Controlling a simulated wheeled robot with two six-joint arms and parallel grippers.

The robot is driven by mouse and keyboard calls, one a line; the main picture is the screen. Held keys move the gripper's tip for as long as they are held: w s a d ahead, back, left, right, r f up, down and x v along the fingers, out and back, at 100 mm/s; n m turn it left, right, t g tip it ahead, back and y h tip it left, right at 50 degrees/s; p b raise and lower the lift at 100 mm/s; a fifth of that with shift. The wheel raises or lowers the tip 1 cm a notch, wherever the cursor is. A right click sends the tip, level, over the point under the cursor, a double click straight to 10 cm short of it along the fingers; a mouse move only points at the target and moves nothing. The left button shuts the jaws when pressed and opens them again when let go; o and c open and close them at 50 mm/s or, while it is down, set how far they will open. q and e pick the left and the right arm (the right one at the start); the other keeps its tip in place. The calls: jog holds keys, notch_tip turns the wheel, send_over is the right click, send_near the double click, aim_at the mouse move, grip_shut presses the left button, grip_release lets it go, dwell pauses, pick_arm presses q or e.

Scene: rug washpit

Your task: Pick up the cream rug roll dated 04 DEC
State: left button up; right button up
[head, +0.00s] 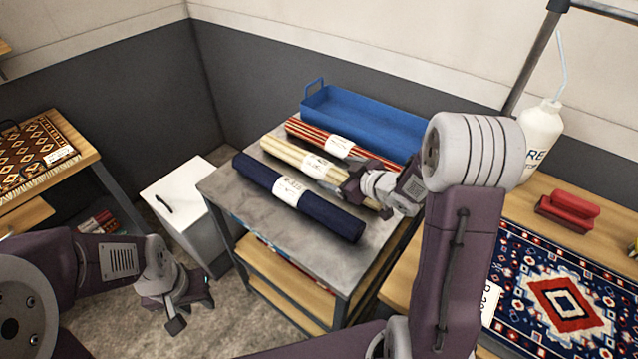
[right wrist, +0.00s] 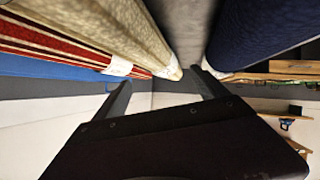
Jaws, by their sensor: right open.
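The cream rug roll (head: 287,152) lies on the grey metal table top (head: 345,268), between a red-striped roll (head: 307,133) and a navy roll (head: 255,173). It has a white paper band; its date is too small to read. My right gripper (head: 358,180) is open, over the right part of the cream roll, and hides some of it. In the right wrist view the open fingers (right wrist: 160,82) are close to the cream roll (right wrist: 140,35); contact cannot be told. My left gripper (head: 190,312) is open and empty, low at the left, away from the table.
A blue tray (head: 365,117) stands behind the rolls. A white bin (head: 185,205) stands left of the table. At the right, a wooden bench holds a patterned rug (head: 550,310), a red brush (head: 568,210) and a white bottle (head: 540,140). Another patterned rug (head: 32,150) lies at the far left.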

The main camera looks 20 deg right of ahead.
aim_at(321, 168)
jog(key=shift+a, duration=0.15)
jog(key=x, duration=0.6)
jog(key=b+x, duration=0.1)
jog(key=x, duration=0.1)
jog(key=shift+f, duration=0.35)
jog(key=shift+w+f, duration=0.15)
jog(key=shift+w, duration=0.3)
jog(key=shift+s, duration=0.1)
jog(key=shift+c, duration=1.2)
grip_shut()
